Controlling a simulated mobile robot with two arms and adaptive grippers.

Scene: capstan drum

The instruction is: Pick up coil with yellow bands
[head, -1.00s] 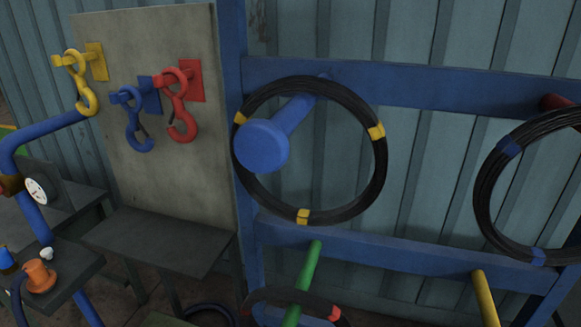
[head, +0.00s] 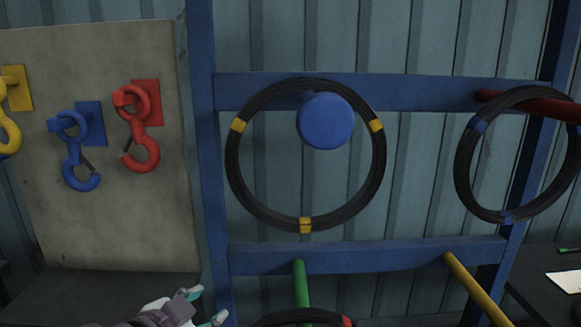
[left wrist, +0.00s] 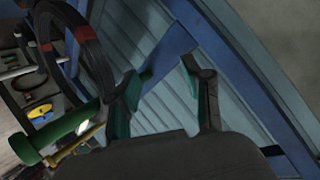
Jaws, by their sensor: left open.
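The coil with yellow bands (head: 380,155) is a black wire ring that hangs upright on the blue peg (head: 326,121) in the head view. Yellow bands show at its left, right and bottom. My left gripper (head: 205,305) is at the bottom edge of the head view, below and left of the coil and apart from it. In the left wrist view my left gripper (left wrist: 160,88) has its two fingers spread with nothing between them. The yellow-banded coil is not seen in the left wrist view. My right gripper is in no view.
A coil with blue bands (head: 463,165) hangs on a red peg at right. Below, a red-banded coil (left wrist: 83,45) hangs by the green peg (left wrist: 58,133). A yellow peg (head: 475,288) is bare where visible. Hooks hang on the grey board (head: 110,220) at left.

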